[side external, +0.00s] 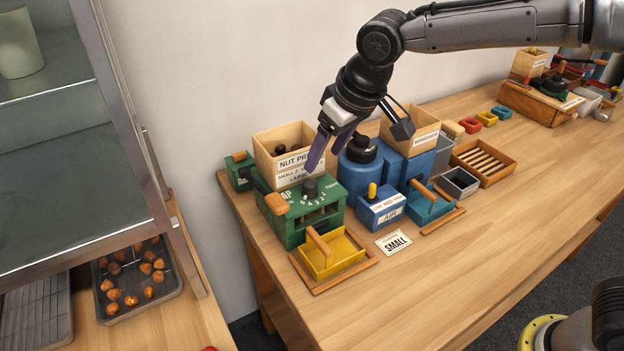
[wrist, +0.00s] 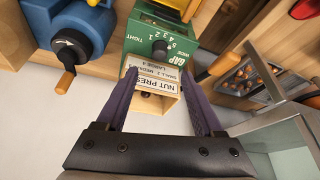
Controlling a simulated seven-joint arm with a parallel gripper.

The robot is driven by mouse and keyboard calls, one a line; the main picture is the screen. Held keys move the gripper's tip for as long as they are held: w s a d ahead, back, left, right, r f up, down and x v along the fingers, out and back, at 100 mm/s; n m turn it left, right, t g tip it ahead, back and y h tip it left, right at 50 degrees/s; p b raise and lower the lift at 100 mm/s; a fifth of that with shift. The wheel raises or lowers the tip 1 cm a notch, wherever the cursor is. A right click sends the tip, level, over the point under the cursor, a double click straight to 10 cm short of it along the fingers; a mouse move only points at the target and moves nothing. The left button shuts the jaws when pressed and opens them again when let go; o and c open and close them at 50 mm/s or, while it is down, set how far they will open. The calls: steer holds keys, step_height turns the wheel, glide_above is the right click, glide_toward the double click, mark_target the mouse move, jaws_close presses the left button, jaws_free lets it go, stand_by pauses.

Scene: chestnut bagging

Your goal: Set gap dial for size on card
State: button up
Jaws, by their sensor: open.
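The gap dial is a black knob (side external: 310,190) on top of the green nut press (side external: 322,226). In the wrist view the knob (wrist: 160,48) sits beside the numbers and the words GAP and TIGHT; its exact setting is too small to tell.
The wooden hopper (side external: 265,150) stands close behind the dial, and an orange-tipped handle (side external: 275,203) is at its left. A blue machine (side external: 358,172) is to the right. A yellow tray (side external: 332,252) sits in front. The table's front right is clear.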

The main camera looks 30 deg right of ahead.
mark_target(311, 183)
steer(key=x, duration=0.9)
steer(key=shift+w+f, duration=0.15)
steer(key=shift+f, duration=0.05)
jaws_close()
